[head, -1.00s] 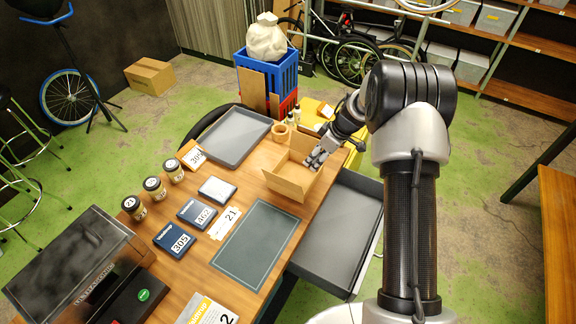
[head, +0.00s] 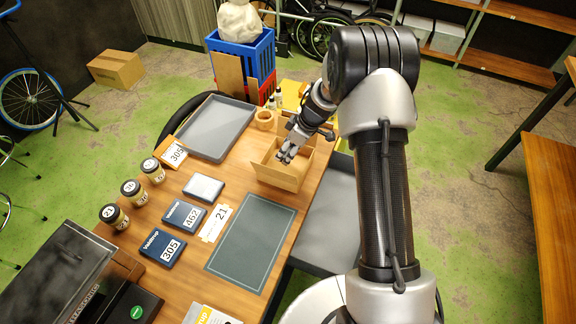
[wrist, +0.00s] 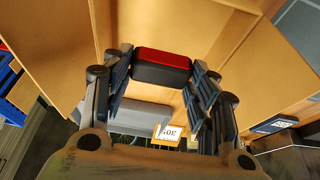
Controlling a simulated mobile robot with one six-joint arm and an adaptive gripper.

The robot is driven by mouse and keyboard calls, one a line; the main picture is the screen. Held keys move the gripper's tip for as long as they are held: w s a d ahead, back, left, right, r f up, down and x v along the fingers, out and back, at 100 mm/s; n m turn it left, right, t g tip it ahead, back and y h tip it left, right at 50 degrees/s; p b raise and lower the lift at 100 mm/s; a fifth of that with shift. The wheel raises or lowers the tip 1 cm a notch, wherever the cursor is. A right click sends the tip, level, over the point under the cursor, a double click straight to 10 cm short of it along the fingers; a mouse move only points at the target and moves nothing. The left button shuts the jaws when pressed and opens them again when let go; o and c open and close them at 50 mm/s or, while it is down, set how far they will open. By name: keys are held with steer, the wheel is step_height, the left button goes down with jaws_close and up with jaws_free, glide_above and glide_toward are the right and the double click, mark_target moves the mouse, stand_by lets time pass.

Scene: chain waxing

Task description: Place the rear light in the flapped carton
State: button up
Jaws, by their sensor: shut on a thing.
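The rear light (wrist: 162,66) is a small block with a red face and a black body, seen in the wrist view between my gripper's fingers. My gripper (wrist: 160,80) is shut on it. In the head view my gripper (head: 287,156) is over the open top of the flapped carton (head: 282,177), a small tan box on the wooden table with its flaps up. The carton's tan walls and flaps (wrist: 220,22) surround the light in the wrist view. The light itself is hidden in the head view. I cannot tell how far it is above the carton's floor.
A grey tray (head: 216,128) and a tan round pot (head: 265,120) are behind the carton. A dark mat (head: 251,240) lies in front of it. Several labelled boxes and jars stand to the left. A grey drawer or bin (head: 335,210) is beside the table's right edge.

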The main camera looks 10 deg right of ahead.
steer(key=shift+w+f+b, duration=0.1)
steer(key=shift+f+b, duration=1.25)
steer(key=shift+f, duration=1.85)
steer(key=shift+f, duration=0.15)
steer(key=o, duration=1.1)
steer(key=shift+c, duration=0.2)
